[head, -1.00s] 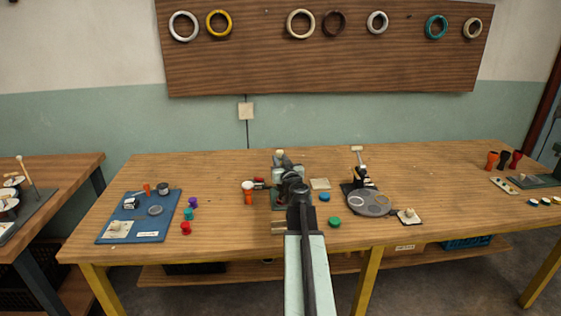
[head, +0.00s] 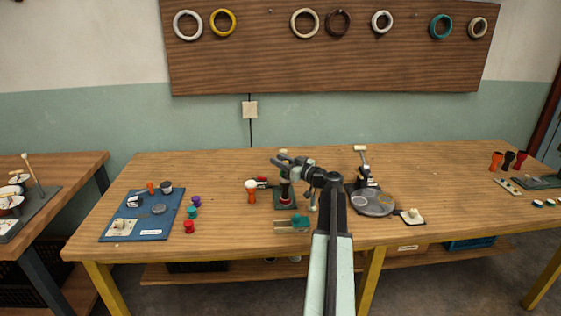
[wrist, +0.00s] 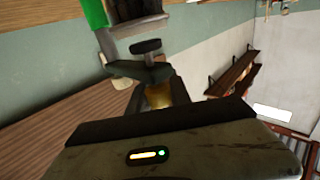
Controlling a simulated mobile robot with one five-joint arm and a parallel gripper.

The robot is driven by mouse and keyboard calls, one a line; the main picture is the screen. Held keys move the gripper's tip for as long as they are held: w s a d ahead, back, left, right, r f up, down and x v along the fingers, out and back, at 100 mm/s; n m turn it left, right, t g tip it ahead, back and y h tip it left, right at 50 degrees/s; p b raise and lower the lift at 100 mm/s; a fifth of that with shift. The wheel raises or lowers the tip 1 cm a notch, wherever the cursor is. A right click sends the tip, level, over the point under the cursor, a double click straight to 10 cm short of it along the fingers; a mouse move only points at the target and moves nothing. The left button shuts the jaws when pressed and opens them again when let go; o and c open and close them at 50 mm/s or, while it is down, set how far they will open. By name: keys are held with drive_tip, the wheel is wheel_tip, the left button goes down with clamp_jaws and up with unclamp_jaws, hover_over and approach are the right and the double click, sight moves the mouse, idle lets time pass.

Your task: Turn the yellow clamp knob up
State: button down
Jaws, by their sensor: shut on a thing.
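My gripper (head: 281,161) is above the green-based stand (head: 292,202) near the middle of the bench, with my forearm reaching in from the right. A cream top shows just behind it, and a dark post with red parts stands on the base below. In the wrist view a yellow piece, seemingly the clamp knob (wrist: 158,95), sits at the jaws, partly hidden by dark parts around it. My gripper is shut on it. A dark round-headed screw (wrist: 146,47) and a bright green piece (wrist: 95,12) show just beyond. The yellow knob cannot be made out in the head view.
An orange-and-white goblet drum (head: 251,191) stands close left of the stand. A small board with a teal piece (head: 300,222) lies in front. A grey disc fixture (head: 374,203) is at right, a blue mat (head: 140,222) at left. Bench between mat and drum is mostly clear.

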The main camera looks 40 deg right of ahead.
drive_tip(key=shift+a+n+y, duration=0.1)
drive_tip(key=shift+n+y, duration=0.3)
drive_tip(key=shift+y, duration=0.2)
drive_tip(key=c, duration=1.2)
unclamp_jaws()
drive_tip(key=shift+o, duration=0.2)
drive_tip(key=s, duration=0.7)
drive_tip(key=shift+s+d, duration=0.4)
